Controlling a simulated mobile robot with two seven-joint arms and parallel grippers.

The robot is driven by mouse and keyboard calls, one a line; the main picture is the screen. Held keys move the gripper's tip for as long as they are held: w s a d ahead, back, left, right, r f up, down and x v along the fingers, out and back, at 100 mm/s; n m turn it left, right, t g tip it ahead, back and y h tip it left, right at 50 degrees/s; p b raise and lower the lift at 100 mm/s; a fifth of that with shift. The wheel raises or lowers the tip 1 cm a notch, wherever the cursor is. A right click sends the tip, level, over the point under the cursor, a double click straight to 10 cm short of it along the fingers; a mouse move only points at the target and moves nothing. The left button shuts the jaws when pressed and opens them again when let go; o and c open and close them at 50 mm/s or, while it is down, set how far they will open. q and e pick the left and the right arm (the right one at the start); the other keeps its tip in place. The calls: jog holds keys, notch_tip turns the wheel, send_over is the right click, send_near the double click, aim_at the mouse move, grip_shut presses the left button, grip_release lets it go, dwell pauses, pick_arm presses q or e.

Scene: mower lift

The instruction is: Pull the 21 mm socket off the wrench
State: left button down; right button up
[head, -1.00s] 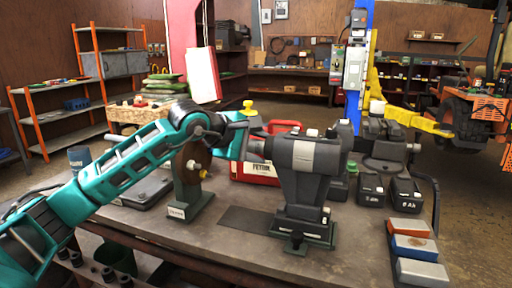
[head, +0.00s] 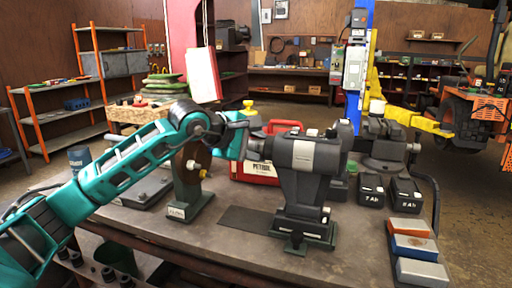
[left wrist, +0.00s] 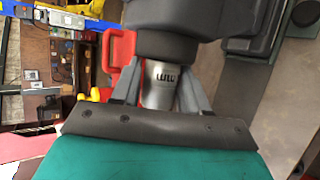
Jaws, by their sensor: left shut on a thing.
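The wrench (head: 312,155) is a dark grey power tool with a pale band. It stands on the bench, its nose toward the left in the head view. My left gripper (head: 248,147) is at that nose. In the left wrist view the wrench's dark nose (left wrist: 166,47) is at the top centre. The silver socket (left wrist: 160,86), with dark marking on its side, sits directly at the nose. My left gripper (left wrist: 158,92) is shut on the socket, one finger on each side. I see no clear gap between socket and nose. The size marking cannot be read surely. My right gripper is not in view.
A dark stand (head: 190,180) is left of the wrench. Batteries (head: 405,192) and coloured blocks (head: 413,248) lie to the right. The bench's front middle (head: 240,250) is clear.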

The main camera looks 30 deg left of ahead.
pick_arm(q)
jog(key=shift+a, duration=0.3)
jog(key=shift+s+a+b, duration=0.2)
jog(key=shift+a+b, duration=0.25)
jog(key=shift+a, duration=0.2)
jog(key=shift+r, duration=0.1)
notch_tip(320, 180, up, 5)
jog(key=p, duration=0.3)
jog(key=shift+p, duration=0.3)
jog(key=shift+r+p, duration=0.3)
jog(key=shift+r, duration=1.65)
